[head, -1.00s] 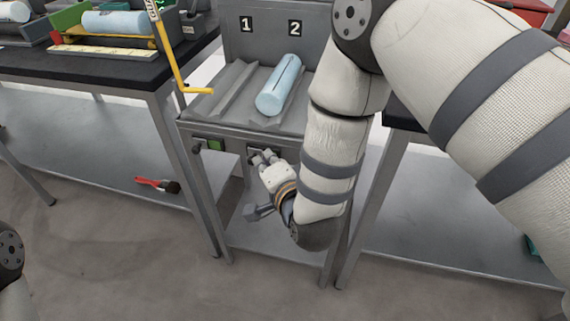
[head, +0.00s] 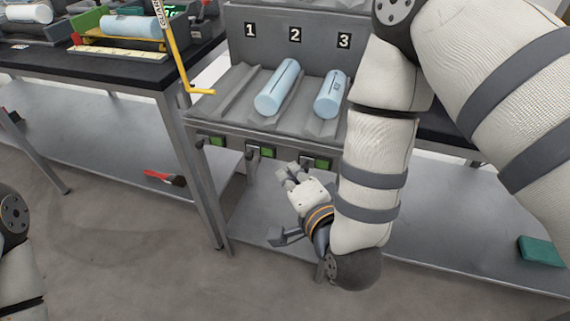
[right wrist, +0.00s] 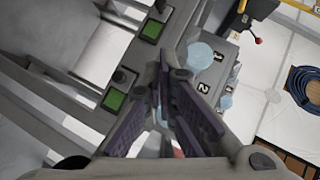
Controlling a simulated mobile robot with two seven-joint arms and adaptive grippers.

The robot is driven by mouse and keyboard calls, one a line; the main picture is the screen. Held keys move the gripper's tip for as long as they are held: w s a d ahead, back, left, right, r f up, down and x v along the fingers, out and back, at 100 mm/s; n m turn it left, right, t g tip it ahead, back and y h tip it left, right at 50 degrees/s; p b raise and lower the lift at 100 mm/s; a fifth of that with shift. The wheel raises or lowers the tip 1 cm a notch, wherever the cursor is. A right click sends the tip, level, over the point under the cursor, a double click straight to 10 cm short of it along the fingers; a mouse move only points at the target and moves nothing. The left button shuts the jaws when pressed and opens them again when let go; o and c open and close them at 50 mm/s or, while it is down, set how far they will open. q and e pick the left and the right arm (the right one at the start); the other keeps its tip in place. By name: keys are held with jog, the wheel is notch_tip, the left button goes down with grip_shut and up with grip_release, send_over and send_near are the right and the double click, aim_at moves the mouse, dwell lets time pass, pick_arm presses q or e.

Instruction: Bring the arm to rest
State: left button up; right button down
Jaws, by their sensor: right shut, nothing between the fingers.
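My right arm comes in from the upper right in the head view and bends down in front of the grey numbered stand (head: 205,108). My right gripper (head: 283,172) is low in front of the stand, beneath the green panels on its front edge. It is empty. In the right wrist view its fingers (right wrist: 168,75) are together. Part of my left arm shows at the left edge of the head view; the left gripper is out of view.
Two light-blue cylinders (head: 277,88) (head: 331,94) lie in the stand's slots near labels 2 and 3. A black-topped table (head: 110,72) stands left, with a yellow-handled tool (head: 172,55) near its edge. A red-handled brush (head: 165,177) lies on the lower shelf. A green object (head: 541,251) lies at right.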

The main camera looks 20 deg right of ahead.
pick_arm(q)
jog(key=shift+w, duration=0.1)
pick_arm(e)
jog(key=shift+s, duration=0.25)
jog(key=s+d+f+n+g+p, duration=0.1)
jog(key=s+d+f+n+g, duration=0.2)
jog(key=s+f, duration=0.35)
jog(key=s+d+f+n+g, duration=0.1)
jog(key=s+f+n+g, duration=0.25)
jog(key=s+f, duration=0.3)
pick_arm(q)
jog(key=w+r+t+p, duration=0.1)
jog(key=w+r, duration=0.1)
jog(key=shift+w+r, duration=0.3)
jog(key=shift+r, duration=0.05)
pick_arm(e)
jog(key=s+d+f+n+g, duration=0.1)
jog(key=s+n+g, duration=0.1)
jog(key=s, duration=0.6)
jog(key=s+d+f+n+g, duration=0.1)
jog(key=s+d+n+g, duration=0.1)
jog(key=s+g, duration=0.3)
jog(key=s+d+f+n+g, duration=0.2)
jog(key=s+g, duration=0.1)
jog(key=s, duration=0.8)
jog(key=shift+s+d+h, duration=0.15)
jog(key=shift+d+h, duration=0.05)
jog(key=shift+h, duration=0.2)
jog(key=shift+n, duration=0.25)
